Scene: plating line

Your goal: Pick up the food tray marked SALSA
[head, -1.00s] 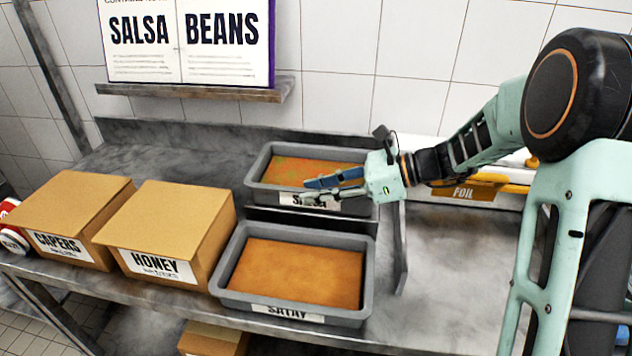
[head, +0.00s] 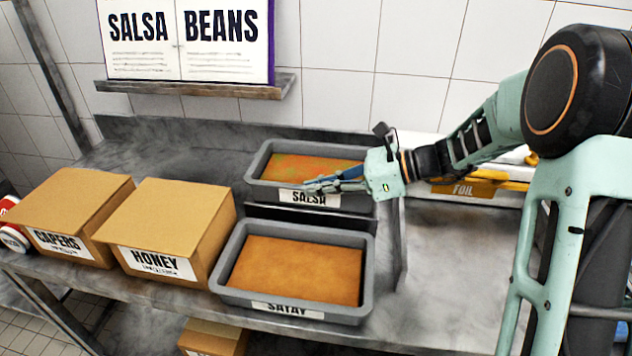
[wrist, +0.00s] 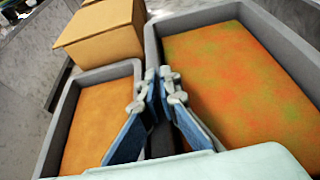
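The food tray marked SALSA (head: 260,163) is a grey pan with orange, green-flecked food, on the upper level behind the SATAY tray. Its label shows on the near side, partly covered by my fingers. My gripper (head: 312,187) reaches in from the right at this tray's near rim. In the wrist view the SALSA tray (wrist: 152,42) is on the right, and my gripper's fingers (wrist: 158,82) are close together with its rim between them. They look shut on the rim, though the contact itself is hidden.
The grey SATAY tray (head: 228,262) stands in front and lower. Cardboard boxes marked HONEY (head: 180,220) and CAPERS (head: 70,205) stand to the left. A FOIL box (head: 465,190) lies behind my arm. The bench (head: 440,270) is clear at right.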

